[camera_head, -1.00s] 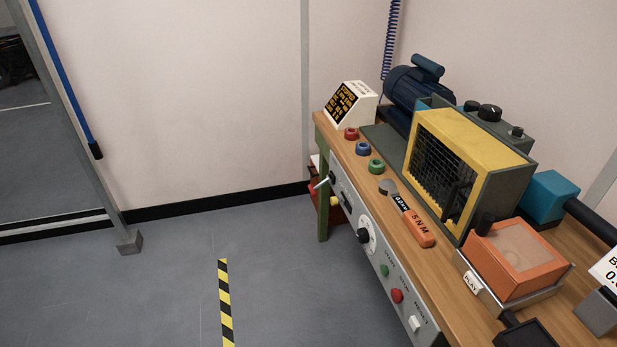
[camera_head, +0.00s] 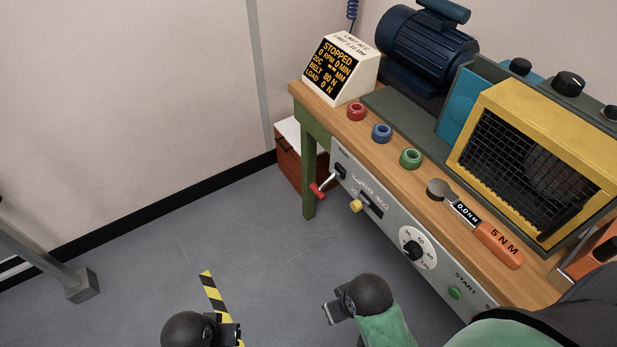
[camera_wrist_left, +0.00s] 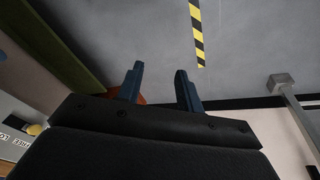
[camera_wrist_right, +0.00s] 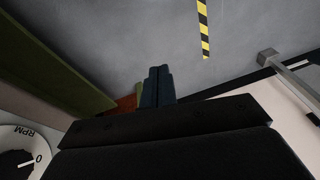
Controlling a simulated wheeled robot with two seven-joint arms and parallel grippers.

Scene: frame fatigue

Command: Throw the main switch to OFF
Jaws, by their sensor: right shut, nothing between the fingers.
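The main switch lever has a dark pivot and a red grip (camera_head: 318,190). It sits at the far left end of the grey control panel (camera_head: 385,212) on the bench front, and its grip points down and out from the panel. My right gripper (camera_wrist_right: 157,72) is shut and empty. In the head view it is low, in front of the panel and apart from the lever. My left gripper (camera_wrist_left: 159,72) is open and empty; its fingers stand apart. In the head view the left wrist (camera_head: 195,330) is at the bottom edge, over the floor.
A yellow knob (camera_head: 356,206), an RPM dial (camera_head: 412,250) and a green START button (camera_head: 455,293) are on the panel. The bench (camera_head: 305,95) carries a display reading STOPPED (camera_head: 333,65), a torque wrench (camera_head: 490,240) and a yellow guard (camera_head: 545,110).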

